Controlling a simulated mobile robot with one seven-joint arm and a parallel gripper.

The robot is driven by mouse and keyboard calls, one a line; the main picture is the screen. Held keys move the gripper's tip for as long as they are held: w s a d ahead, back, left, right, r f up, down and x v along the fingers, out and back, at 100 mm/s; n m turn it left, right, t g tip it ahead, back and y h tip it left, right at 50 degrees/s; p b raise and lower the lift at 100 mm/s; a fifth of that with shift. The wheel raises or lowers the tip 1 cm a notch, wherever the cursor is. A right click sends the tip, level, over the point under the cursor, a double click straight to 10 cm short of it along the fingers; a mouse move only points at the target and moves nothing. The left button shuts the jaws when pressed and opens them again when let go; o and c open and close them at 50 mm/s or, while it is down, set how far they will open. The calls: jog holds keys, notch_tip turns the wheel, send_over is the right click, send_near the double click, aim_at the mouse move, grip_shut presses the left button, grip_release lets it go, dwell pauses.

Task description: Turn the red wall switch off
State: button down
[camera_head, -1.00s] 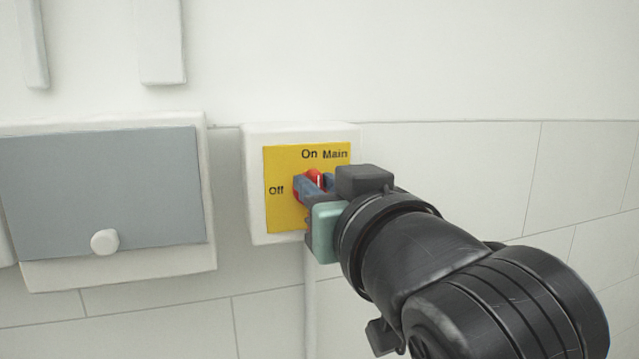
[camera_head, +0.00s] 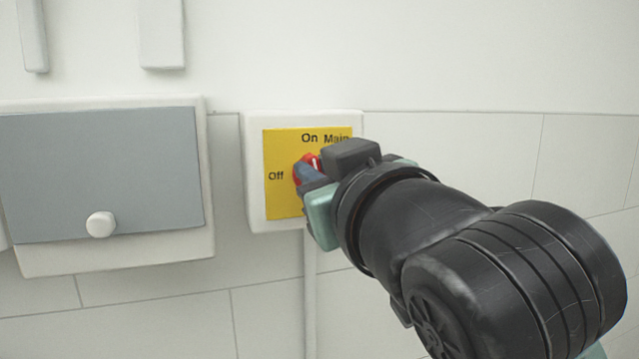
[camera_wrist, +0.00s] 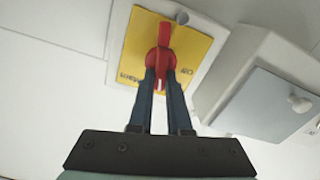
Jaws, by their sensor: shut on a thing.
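The red switch (camera_head: 299,172) is a round rotary knob with a raised handle, on a yellow plate (camera_head: 283,204) in a white wall box. The plate reads "On" at the top, "Main" beside it and "Off" at the left. My gripper (camera_head: 309,174) is shut on the handle; its blue-grey fingers hide part of the knob in the head view. In the wrist view the two fingers lie along both sides of the red handle (camera_wrist: 163,42). A white mark on the handle shows between them and lies toward the "On" side, not toward "Off".
A white box with a grey flap (camera_head: 150,170) and a round white knob (camera_head: 101,224) is on the wall to the left. A thin conduit (camera_head: 310,290) runs down below the switch box. The tiled wall to the right is bare.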

jog(key=shift+s+a+f+n+b, duration=0.1)
jog(key=shift+a+f+n+b, duration=0.1)
jog(key=shift+n+b, duration=1.75)
jog(key=shift+a+f+n+b, duration=0.15)
jog(key=shift+n+b, duration=0.75)
jog(key=shift+n, duration=2.1)
jog(key=shift+s+a+f+n+b, duration=0.1)
jog(key=shift+f+n+b, duration=0.15)
jog(key=shift+n+b, duration=1.7)
jog(key=shift+w+n+p, duration=0.1)
jog(key=shift+n+p, duration=0.4)
jog(key=shift+n, duration=0.2)
jog(key=c, duration=0.9)
grip_release()
jog(key=shift+o, duration=0.2)
